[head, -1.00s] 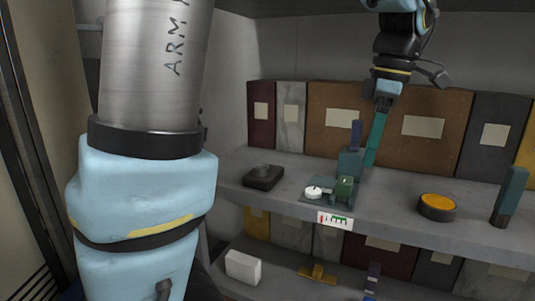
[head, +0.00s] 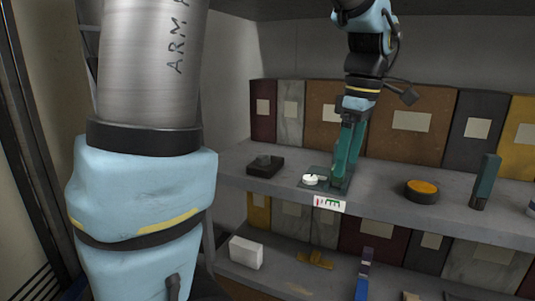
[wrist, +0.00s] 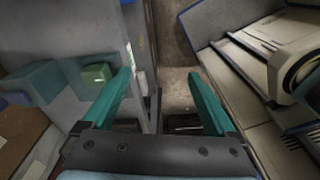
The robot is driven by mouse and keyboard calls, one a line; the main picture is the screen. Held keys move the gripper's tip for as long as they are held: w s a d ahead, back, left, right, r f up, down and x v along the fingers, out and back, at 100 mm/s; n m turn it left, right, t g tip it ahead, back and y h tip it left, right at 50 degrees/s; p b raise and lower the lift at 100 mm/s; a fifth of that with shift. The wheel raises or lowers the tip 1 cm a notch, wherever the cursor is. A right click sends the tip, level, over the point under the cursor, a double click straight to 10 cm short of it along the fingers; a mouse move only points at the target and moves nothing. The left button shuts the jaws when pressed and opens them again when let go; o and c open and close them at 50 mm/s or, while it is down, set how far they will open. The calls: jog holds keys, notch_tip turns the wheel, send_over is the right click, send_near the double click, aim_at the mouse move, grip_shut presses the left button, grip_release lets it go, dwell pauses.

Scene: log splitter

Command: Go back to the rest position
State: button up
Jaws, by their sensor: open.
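My gripper (head: 342,182) is open and empty, its two teal fingers pointing down in the head view. It appears in front of the small log splitter (head: 312,180) on the upper shelf and hides most of it; the white round knob and part of the dark base plate stay in sight. In the wrist view my gripper (wrist: 160,76) has its fingers wide apart with nothing between them. A green block (wrist: 97,72) and a larger teal block (wrist: 40,82) stand left of the fingers, apart from them.
The upper shelf (head: 385,195) also holds a black box (head: 265,166), an orange-topped button (head: 422,190) and a dark green upright block (head: 485,182). Binders (head: 410,125) line its back. The lower shelf holds a white block (head: 246,252) and a yellow piece (head: 315,259).

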jog(key=a+f+m, duration=0.6)
jog(key=a+f, duration=0.1)
jog(key=a, duration=0.4)
jog(key=a+f+m+t+h, duration=0.1)
jog(key=a+f+m, duration=0.5)
jog(key=a, duration=0.6)
notch_tip(320, 180, down, 2)
jog(key=shift+s, duration=0.25)
